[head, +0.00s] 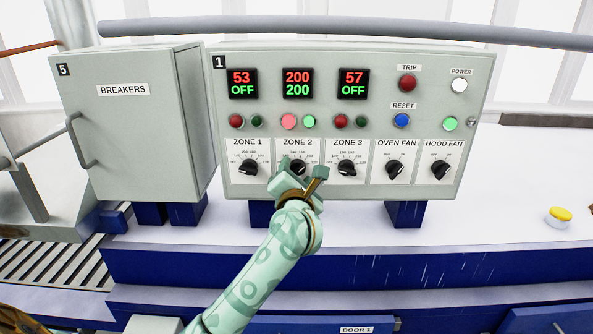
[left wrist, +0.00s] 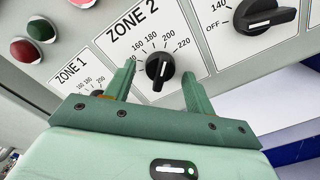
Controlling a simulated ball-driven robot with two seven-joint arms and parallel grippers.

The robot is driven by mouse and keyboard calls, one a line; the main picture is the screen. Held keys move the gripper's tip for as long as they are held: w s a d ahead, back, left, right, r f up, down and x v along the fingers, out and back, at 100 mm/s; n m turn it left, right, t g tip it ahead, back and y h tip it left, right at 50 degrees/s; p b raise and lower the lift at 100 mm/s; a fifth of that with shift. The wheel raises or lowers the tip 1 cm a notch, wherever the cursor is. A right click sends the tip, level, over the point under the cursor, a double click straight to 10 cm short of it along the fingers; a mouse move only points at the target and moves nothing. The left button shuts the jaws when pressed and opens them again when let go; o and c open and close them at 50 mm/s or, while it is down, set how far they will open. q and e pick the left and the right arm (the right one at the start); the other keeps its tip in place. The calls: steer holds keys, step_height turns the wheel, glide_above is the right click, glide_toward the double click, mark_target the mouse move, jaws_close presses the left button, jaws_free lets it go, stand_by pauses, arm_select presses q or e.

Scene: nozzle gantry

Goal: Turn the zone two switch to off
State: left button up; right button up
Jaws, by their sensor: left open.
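The zone two switch is a black rotary knob (head: 297,166) on the control panel (head: 350,52), under the label "ZONE 2". In the left wrist view the knob (left wrist: 160,68) has its white line pointing roughly up the dial, towards the high numbers and not at an off mark. The zone two display (head: 297,83) reads 200 over 200. My left gripper (head: 298,178) is open in front of the knob and partly covers it in the head view. In the left wrist view its fingers (left wrist: 158,76) stand on either side of the knob, with gaps visible. My right gripper is not seen.
The zone 1 knob (head: 248,167) and zone 3 knob (head: 346,168) sit close on either side. Oven fan (head: 395,169) and hood fan (head: 440,170) knobs are further right. A breakers cabinet (head: 130,130) stands left. A yellow button (head: 560,214) is at the far right.

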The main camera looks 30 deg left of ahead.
arm_select(q)
steer(key=shift+w+a, duration=0.1)
steer(key=shift+w, duration=0.05)
steer(key=c, duration=1)
steer(key=shift+o, duration=0.2)
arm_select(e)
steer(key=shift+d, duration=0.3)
